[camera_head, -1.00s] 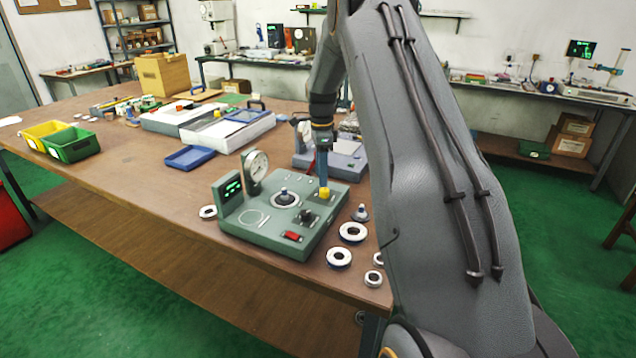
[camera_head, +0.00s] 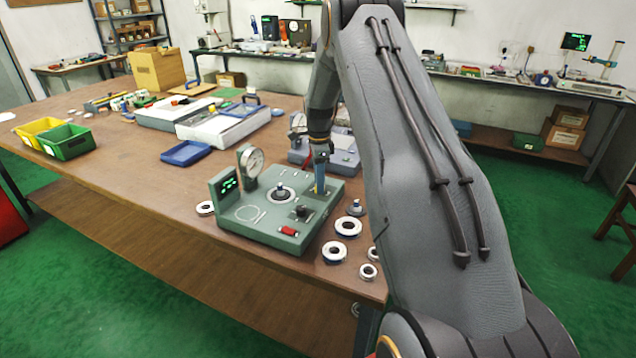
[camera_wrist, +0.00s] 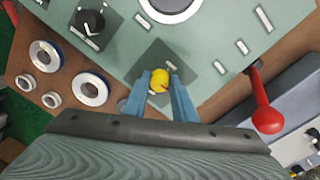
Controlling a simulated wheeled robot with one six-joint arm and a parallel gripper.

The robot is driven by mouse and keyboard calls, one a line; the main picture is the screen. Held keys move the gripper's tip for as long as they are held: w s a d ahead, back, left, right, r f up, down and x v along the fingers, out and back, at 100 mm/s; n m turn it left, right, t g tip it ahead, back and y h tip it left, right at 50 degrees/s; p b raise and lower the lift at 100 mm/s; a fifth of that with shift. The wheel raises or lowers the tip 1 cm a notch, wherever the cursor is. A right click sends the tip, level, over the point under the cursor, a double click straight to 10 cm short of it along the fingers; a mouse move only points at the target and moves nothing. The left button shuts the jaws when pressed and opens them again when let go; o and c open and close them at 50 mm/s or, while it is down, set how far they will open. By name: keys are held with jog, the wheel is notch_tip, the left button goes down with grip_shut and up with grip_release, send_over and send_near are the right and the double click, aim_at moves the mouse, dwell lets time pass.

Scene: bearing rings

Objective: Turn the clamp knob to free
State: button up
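The green gauge fixture (camera_head: 262,228) stands near the table's front edge. A black round knob with a white pointer line (camera_wrist: 90,20) sits on its top at upper left in the wrist view; it also shows in the head view (camera_head: 301,212). It looks like the clamp knob, but I cannot read a label. My gripper (camera_wrist: 159,77) is over another part of the fixture, with its two blue fingers apart on either side of a yellow round-topped piece (camera_wrist: 158,80). I see no firm contact with it. In the head view my gripper (camera_head: 320,190) hides that piece.
A red-ended lever (camera_wrist: 267,118) is right of my fingers in the wrist view. A dial gauge (camera_head: 252,162) and a green display (camera_head: 225,184) rise at the fixture's left. Several bearing rings (camera_head: 348,227) lie to its right. A blue tray (camera_head: 186,153) lies behind.

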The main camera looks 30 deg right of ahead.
jog(key=shift+a, duration=0.1)
jog(key=shift+n, duration=0.3)
jog(key=n+b, duration=0.2)
jog(key=n, duration=0.1)
jog(key=shift+s+f+n, duration=0.1)
jog(key=shift+n, duration=0.3)
jog(key=n+b, duration=0.1)
jog(key=n, duration=0.3)
jog(key=shift+b, duration=0.3)
jog(key=n, duration=0.5)
jog(key=shift+s+b, duration=0.15)
jog(key=shift+b, duration=0.25)
jog(key=shift+n+h, duration=0.3)
jog(key=shift+n, duration=1.9)
